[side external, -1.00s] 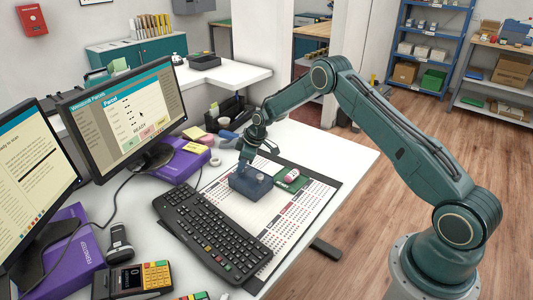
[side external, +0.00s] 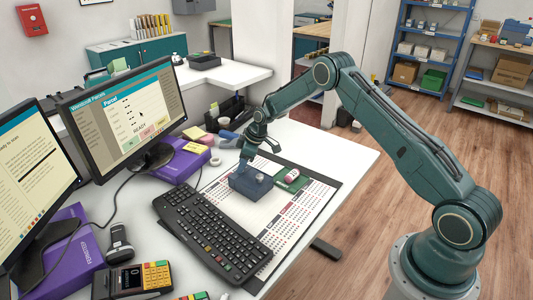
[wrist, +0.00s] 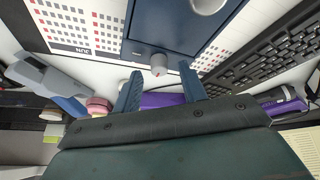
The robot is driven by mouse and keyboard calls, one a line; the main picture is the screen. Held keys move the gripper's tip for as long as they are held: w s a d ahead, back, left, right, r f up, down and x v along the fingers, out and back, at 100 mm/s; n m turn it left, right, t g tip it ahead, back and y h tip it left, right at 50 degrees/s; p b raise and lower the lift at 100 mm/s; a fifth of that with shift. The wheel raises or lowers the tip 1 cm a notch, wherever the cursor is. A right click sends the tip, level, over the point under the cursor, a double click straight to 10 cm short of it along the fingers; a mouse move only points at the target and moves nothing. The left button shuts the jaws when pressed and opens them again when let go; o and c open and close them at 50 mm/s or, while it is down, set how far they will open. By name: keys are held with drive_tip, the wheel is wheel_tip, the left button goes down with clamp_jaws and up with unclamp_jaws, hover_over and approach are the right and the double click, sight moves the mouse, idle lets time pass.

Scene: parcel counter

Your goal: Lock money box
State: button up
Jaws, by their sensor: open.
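The dark blue money box (side external: 250,184) stands upright on the calendar desk mat, right of the keyboard. In the wrist view the box (wrist: 150,28) fills the top middle, with a pale round knob (wrist: 159,64) at its near face and a larger grey round part (wrist: 206,4) on it. My gripper (side external: 242,166) is at the far left side of the box. In the wrist view my gripper (wrist: 160,72) is open, its two blue fingers on either side of the knob, with gaps showing. Whether the box is locked cannot be told.
A green pad with a pink-and-white item (side external: 291,177) lies right of the box. The black keyboard (side external: 212,232) lies in front. Tape rolls, a purple box (side external: 180,164) and a black organizer (side external: 230,115) stand behind. The mat (side external: 308,205) is clear to the right.

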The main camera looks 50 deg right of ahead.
drive_tip(key=v, duration=1.2)
drive_tip(key=shift+r, duration=0.35)
drive_tip(key=shift+s+r, duration=0.1)
drive_tip(key=s+a+r+m, duration=0.1)
drive_tip(key=s+a+r, duration=0.2)
drive_tip(key=s+r, duration=0.3)
drive_tip(key=s+a+r+m+h, duration=0.1)
drive_tip(key=s+a+r, duration=0.2)
drive_tip(key=s+r, duration=0.3)
drive_tip(key=s+a+r+m, duration=0.1)
drive_tip(key=s+a+r, duration=0.2)
drive_tip(key=s+r, duration=0.3)
drive_tip(key=s+a+r+m, duration=0.1)
drive_tip(key=s+a+m, duration=0.1)
drive_tip(key=s, duration=0.9)
drive_tip(key=s+a+r+m+t+h, duration=0.1)
drive_tip(key=s+a+m, duration=0.1)
drive_tip(key=s, duration=0.9)
drive_tip(key=shift+s+r+t, duration=0.15)
drive_tip(key=shift+s+t, duration=0.1)
drive_tip(key=shift+t, duration=0.05)
